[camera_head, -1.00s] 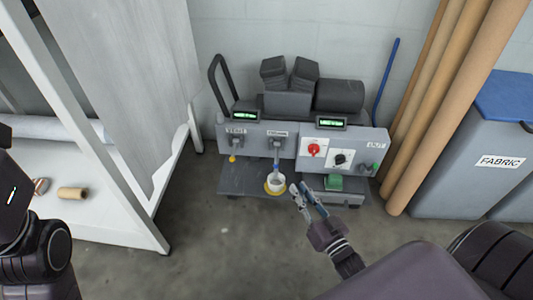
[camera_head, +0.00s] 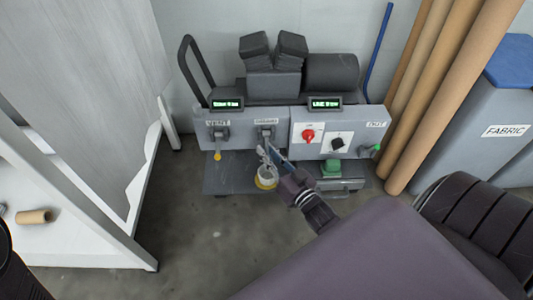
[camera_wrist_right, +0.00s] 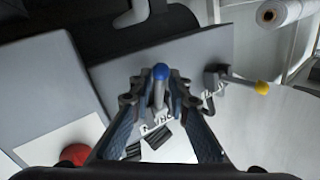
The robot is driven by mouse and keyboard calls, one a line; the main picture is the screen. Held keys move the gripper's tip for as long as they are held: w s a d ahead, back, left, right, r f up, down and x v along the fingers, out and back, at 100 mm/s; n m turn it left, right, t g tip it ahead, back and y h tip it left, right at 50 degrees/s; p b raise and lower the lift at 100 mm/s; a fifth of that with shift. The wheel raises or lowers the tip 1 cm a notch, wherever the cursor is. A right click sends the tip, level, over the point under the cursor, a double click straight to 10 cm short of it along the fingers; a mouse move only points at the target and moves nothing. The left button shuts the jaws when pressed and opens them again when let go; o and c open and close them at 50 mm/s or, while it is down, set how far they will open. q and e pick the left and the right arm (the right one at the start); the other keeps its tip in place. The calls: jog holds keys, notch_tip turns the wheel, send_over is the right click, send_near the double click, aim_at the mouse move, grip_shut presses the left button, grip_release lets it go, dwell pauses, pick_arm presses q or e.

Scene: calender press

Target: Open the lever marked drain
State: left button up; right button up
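The press's middle lever (camera_head: 265,132) sits under a label (camera_head: 266,121) that is too small to read surely. In the right wrist view this lever (camera_wrist_right: 159,92) has a blue knob and a grey shaft. My right gripper (camera_head: 267,151) is at this lever. In the right wrist view its fingers (camera_wrist_right: 158,86) stand apart on either side of the blue knob, with small gaps showing. The part of the label behind the lever is partly hidden by the fingers. My left gripper is not in view.
A yellow-tipped lever (camera_wrist_right: 245,84) sits beside it, under the VENT label (camera_head: 217,123). Cardboard tubes (camera_head: 440,95) lean at right.

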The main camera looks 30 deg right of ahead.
jog(key=shift+w, duration=0.3)
grip_shut()
dwell(0.3)
